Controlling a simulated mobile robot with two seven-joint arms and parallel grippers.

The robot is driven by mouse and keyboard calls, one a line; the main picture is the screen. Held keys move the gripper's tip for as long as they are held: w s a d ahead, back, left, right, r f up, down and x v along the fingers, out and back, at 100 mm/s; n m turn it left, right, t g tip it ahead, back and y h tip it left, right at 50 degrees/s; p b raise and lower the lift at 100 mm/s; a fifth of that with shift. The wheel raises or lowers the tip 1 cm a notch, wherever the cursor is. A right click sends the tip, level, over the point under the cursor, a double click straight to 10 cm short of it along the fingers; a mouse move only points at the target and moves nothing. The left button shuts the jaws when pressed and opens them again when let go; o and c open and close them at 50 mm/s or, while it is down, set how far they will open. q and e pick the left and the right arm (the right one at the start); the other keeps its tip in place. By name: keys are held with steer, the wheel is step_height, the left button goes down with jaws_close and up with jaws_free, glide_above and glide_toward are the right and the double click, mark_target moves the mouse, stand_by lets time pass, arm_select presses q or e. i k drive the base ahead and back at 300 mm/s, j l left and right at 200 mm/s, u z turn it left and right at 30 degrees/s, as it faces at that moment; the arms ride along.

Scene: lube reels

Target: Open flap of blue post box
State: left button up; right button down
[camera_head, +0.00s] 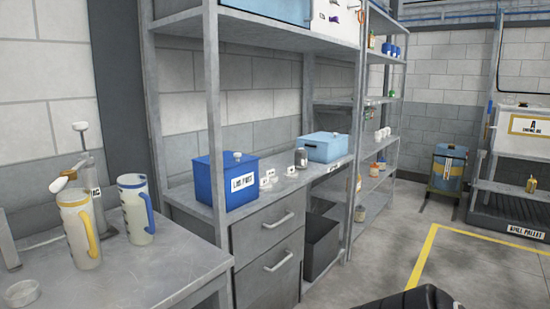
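A dark blue box (228,183) with a white label on its front stands on the grey shelf unit's worktop, left of the middle. The label is too small to read surely. Its top looks closed, with a small pale piece on it. A light blue box (324,148) with a small white label stands farther along the same worktop, and its top also looks closed. I cannot tell from the labels which one is the post box. Neither of my grippers can be made out in this view.
A metal table (160,270) at the left holds two jugs, with a yellow handle (78,235) and a blue handle (136,208). Shelf posts (214,120) stand before the worktop. Drawers (268,260) sit below. Open floor (470,270) lies right; a dark object (410,299) shows at the bottom.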

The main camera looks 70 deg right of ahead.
mark_target(231, 159)
steer(key=z, duration=1.9)
steer(key=i+l+u, duration=0.3)
steer(key=i+l, duration=0.15)
steer(key=l, duration=0.3)
steer(key=i+l+u, duration=0.1)
steer(key=l, duration=0.35)
steer(key=i, duration=0.1)
